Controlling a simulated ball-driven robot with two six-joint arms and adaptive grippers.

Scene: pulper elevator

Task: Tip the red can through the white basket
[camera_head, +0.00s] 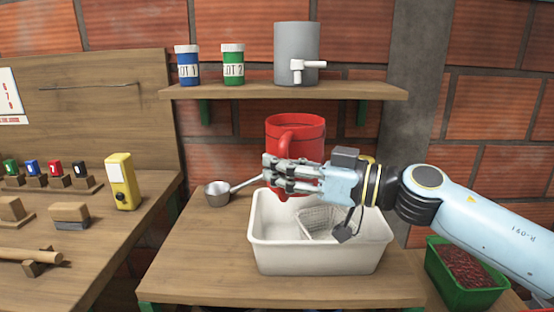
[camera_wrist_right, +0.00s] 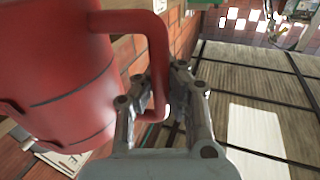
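The red can (camera_head: 310,133) is in my right gripper (camera_head: 282,172), above the white tub (camera_head: 315,259). In the right wrist view the can (camera_wrist_right: 55,70) fills the left side, and the fingers of the gripper (camera_wrist_right: 160,95) are around its handle. The can looks about upright in the head view; its contents are hidden. The white basket (camera_head: 322,222) sits inside the tub, below and slightly right of the can, partly hidden by my gripper and the tub's wall. My left gripper is in neither view.
A metal ladle (camera_head: 217,194) lies left of the tub. A shelf (camera_head: 290,90) behind carries a grey tank (camera_head: 296,52), a blue jar (camera_head: 187,66) and a green jar (camera_head: 232,65). A green crate (camera_head: 465,280) of dark red contents stands right. The table's front left is clear.

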